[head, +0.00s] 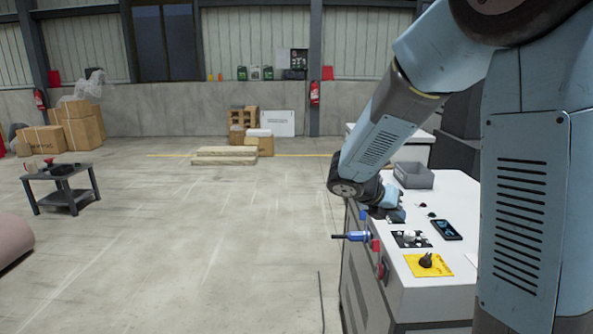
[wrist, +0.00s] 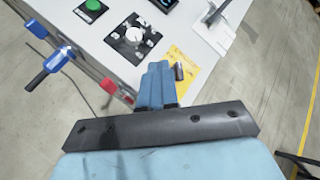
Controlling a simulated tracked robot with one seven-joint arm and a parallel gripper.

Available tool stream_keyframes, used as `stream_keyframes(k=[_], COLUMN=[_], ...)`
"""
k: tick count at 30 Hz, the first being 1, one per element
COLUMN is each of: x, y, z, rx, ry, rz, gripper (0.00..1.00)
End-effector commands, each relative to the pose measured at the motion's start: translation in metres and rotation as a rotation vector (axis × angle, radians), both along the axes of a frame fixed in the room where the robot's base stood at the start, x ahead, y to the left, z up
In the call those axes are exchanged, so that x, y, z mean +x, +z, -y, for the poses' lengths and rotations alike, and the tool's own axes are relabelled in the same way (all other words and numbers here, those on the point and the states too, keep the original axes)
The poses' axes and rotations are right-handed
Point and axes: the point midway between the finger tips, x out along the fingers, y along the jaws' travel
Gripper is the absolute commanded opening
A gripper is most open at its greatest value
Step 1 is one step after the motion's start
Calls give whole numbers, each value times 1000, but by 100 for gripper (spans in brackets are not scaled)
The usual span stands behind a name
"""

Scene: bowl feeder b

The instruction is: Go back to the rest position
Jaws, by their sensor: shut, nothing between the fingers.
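My gripper (head: 392,214) hangs over the far-left part of a white-topped machine cabinet (head: 455,195), at the end of my blue-grey arm. In the wrist view its blue fingers (wrist: 158,82) are together with nothing between them. Beyond the fingertips is the panel with a black plate and round knob (wrist: 134,35), a green button (wrist: 92,5) and a yellow plate (wrist: 184,62). The fingers partly overlap the yellow plate in that view. I cannot tell whether the gripper touches the cabinet.
A blue-handled lever (head: 357,236) sticks out from the cabinet's left side, near a red part (head: 375,246). A grey bin (head: 413,175) and a dark handheld device (head: 446,230) are on top. The floor (head: 230,240) at left is open; a small dark table (head: 62,183) stands far left.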

Motion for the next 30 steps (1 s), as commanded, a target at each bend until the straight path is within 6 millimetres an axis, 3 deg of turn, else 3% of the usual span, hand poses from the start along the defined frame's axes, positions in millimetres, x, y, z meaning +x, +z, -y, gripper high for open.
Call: stream_keyframes(k=[6, 13, 30], x=[-51, -102, -213], y=[23, 44, 94], z=[20, 25, -2], rx=[290, 569, 1165], ry=[-363, -763, -1792], rz=[252, 500, 989], gripper=[0, 0, 0])
